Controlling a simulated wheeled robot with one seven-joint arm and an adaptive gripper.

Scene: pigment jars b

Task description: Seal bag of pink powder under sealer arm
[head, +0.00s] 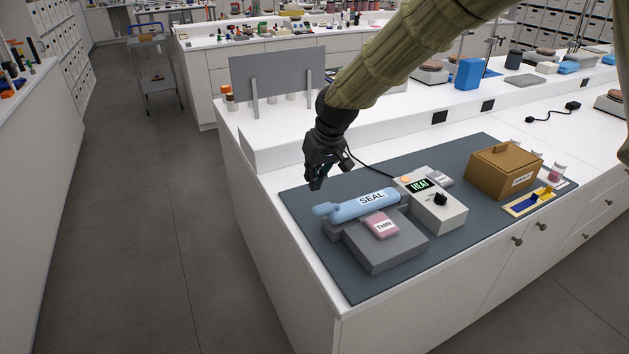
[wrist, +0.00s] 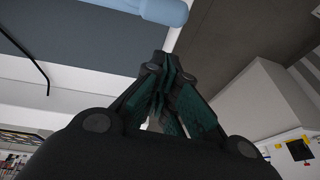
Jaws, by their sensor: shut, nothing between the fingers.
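The sealer has a light blue arm (head: 358,204) labelled SEAL and a grey base (head: 384,252). A small pink bag (head: 381,225) with a label reading THIN lies on the base, its far edge at or under the blue arm; I cannot tell exactly how far under. The control box (head: 433,202) beside it shows HEAT in green, with an orange light and a black knob. My gripper (head: 317,183) hangs above the left end of the blue arm, apart from it. In the wrist view my gripper (wrist: 165,65) is shut and empty, and the end of the blue arm (wrist: 158,10) shows at the top.
A dark mat (head: 300,203) lies under the sealer. A brown lidded box (head: 503,172), a yellow-edged tray (head: 529,201) and small jars (head: 557,172) stand to the right. A grey upright panel (head: 277,77) stands behind on the raised shelf. The counter's left edge is close to my gripper.

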